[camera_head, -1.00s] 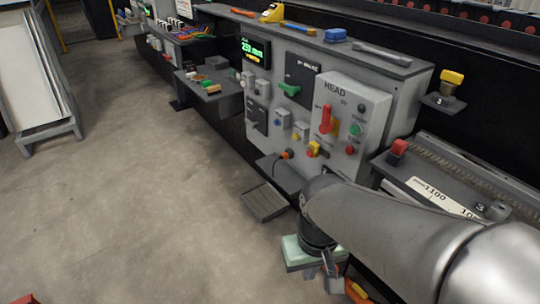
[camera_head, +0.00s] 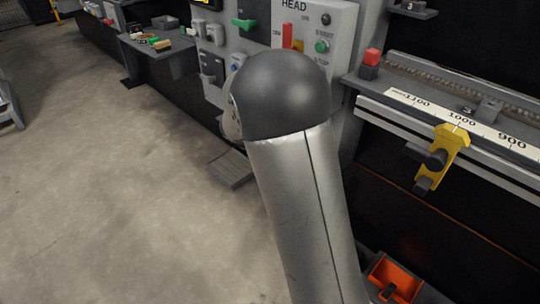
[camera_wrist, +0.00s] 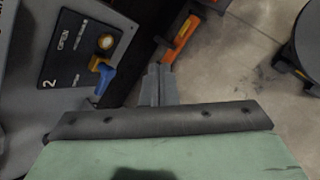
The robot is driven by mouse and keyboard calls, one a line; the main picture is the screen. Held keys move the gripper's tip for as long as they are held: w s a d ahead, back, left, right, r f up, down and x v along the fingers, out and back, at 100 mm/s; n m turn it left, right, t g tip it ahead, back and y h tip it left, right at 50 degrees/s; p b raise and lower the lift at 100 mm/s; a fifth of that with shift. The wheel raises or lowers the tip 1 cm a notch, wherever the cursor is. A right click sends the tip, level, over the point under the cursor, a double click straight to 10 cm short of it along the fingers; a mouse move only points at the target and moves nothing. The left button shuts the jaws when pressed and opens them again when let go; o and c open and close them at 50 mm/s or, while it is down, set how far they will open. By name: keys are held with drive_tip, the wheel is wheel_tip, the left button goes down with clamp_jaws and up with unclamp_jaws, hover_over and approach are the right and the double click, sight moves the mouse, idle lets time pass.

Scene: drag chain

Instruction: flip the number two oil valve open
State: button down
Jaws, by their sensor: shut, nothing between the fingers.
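In the wrist view a dark plate (camera_wrist: 72,50) marked 2 is at the left. In the head view my arm hides the gripper, and I cannot make out the valve.
An orange-handled part (camera_wrist: 180,38) is just beyond my gripper. In the head view, the HEAD control box (camera_head: 310,22) is behind my arm. A yellow clamp (camera_head: 447,152) is on the scaled rail at right, and an orange tray (camera_head: 395,282) is below. Open floor is at left.

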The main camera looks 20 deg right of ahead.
drive_tip(key=w+f+n+t+h+b, duration=0.5)
drive_tip(key=w+f+n+b, duration=0.4)
drive_tip(key=w+f, duration=0.9)
drive_tip(key=shift+w+f+n, duration=0.15)
drive_tip(key=shift+f+n, duration=0.4)
drive_tip(key=shift+n, duration=0.55)
drive_tip(key=b+x, duration=0.3)
drive_tip(key=x, duration=0.6)
drive_tip(key=shift+w+d+r, duration=0.1)
drive_tip(key=shift+d+r, duration=0.1)
drive_tip(key=shift+r, duration=0.7)
drive_tip(key=shift+w+d+r, duration=0.1)
drive_tip(key=shift+d+r, duration=0.15)
drive_tip(key=shift+r, duration=0.7)
